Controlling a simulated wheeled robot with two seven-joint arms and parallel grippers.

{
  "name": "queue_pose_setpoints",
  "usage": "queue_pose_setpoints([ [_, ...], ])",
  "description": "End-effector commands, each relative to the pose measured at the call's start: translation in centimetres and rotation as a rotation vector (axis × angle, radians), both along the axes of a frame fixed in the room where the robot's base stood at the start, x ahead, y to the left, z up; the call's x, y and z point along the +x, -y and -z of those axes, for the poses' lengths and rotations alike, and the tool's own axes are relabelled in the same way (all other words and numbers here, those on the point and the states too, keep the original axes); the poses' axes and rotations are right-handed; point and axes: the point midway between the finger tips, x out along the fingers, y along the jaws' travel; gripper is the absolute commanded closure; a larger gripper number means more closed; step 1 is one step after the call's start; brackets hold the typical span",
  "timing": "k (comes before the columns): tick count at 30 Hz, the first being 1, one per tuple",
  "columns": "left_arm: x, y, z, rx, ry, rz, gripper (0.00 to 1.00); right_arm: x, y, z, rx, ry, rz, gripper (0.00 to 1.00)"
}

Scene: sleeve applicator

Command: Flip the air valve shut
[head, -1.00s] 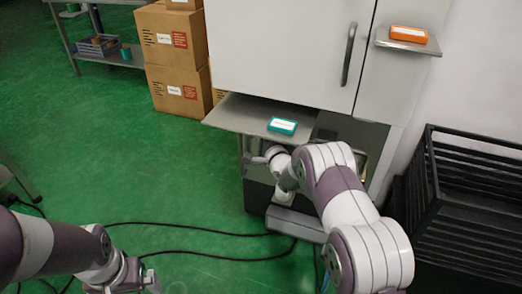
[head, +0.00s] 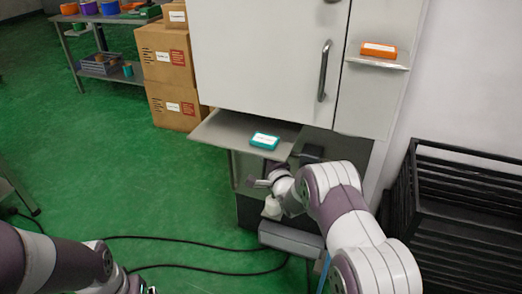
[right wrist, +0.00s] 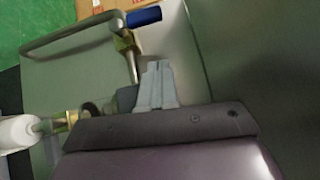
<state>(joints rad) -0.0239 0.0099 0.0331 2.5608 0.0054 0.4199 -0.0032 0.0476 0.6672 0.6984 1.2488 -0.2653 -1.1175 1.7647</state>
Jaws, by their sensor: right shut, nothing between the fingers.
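In the head view my right arm reaches under the cabinet's shelf and hides the valve and most of the gripper. My left arm is at the lower left of the head view, with its jaws cut off by the bottom edge.
A grey cabinet (head: 265,60) stands over a shelf (head: 220,130) holding a teal box (head: 265,140). An orange box (head: 378,50) sits on a small ledge. A black slatted crate (head: 465,200) is at right. Cables (head: 180,241) cross the green floor; cartons (head: 165,60) stand behind.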

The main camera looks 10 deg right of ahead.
Motion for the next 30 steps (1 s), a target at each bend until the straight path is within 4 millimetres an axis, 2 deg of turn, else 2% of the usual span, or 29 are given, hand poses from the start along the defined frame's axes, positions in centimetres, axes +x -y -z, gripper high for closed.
queue_pose_setpoints([
  [1, 0.0, 0.0, -0.7, 0.0, 0.001, 0.0, 0.01, -0.9, 0.1, -0.5, 0.0, 0.0, 0.0, 1.0],
  [6, 0.0, 0.0, -1.5, 0.0, 0.0, -0.001, 0.01, -4.3, 0.9, -0.4, -0.001, -0.001, 0.0, 1.0],
  [12, 0.0, 0.0, -2.1, 0.0, 0.0, -0.001, 0.01, -7.1, 1.4, -0.2, -0.002, 0.002, 0.0, 1.0],
  [17, 0.0, 0.0, -2.2, 0.0, 0.0, -0.001, 0.01, -7.9, 1.5, 0.0, -0.001, 0.001, -0.001, 1.0],
  [30, 0.0, 0.0, -2.1, 0.0, 0.0, -0.001, 0.01, -7.9, 1.5, 0.0, -0.01, 0.003, 0.0, 1.0],
])
